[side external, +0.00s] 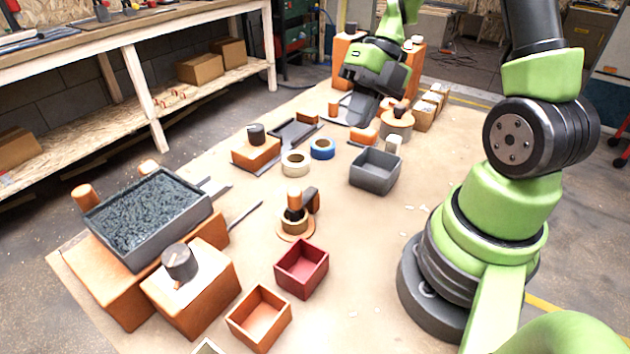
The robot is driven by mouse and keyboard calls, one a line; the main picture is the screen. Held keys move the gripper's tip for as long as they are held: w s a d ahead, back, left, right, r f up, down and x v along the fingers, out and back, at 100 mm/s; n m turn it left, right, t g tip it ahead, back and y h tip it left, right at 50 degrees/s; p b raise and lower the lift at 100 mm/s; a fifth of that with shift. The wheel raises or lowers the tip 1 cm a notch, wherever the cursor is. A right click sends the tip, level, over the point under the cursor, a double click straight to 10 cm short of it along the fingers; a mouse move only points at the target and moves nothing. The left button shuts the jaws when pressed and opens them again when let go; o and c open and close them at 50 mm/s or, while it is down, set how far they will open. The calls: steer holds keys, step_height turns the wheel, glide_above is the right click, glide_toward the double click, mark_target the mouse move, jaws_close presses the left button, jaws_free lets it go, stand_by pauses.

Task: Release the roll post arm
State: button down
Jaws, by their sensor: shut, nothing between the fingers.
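My gripper (362,110) is at the far end of the table, pointing down, its dark body above the far blocks. It is shut with nothing visible in it; its fingertips are small and partly hidden. In the middle of the table stands a post (294,198) with an orange top. It has a tan roll (294,224) around it on a round base and a dark-and-orange arm piece (311,200) beside it. My gripper is well apart from this post. A second round tan piece with a dark top (397,122) stands right of my gripper. I cannot tell which one the task names.
A grey bin (375,171), a red bin (301,269) and an orange bin (258,317) stand on the table. Tape rolls, white (295,163) and blue (322,149), lie mid-table. A tray of dark bits (148,218) sits on blocks at left. The table right of the post is mostly clear.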

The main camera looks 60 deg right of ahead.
steer(key=f+m, duration=0.1)
steer(key=m, duration=0.1)
steer(key=d+f+m+y, duration=0.1)
steer(key=m, duration=0.1)
steer(key=shift+s+d+f, duration=0.1)
steer(key=shift+f, duration=0.1)
steer(key=x, duration=1)
steer(key=shift+s, duration=0.1)
steer(key=w+a, duration=0.2)
steer(key=shift+w+a, duration=0.2)
steer(key=shift+w, duration=0.05)
steer(key=shift+w+a, duration=0.25)
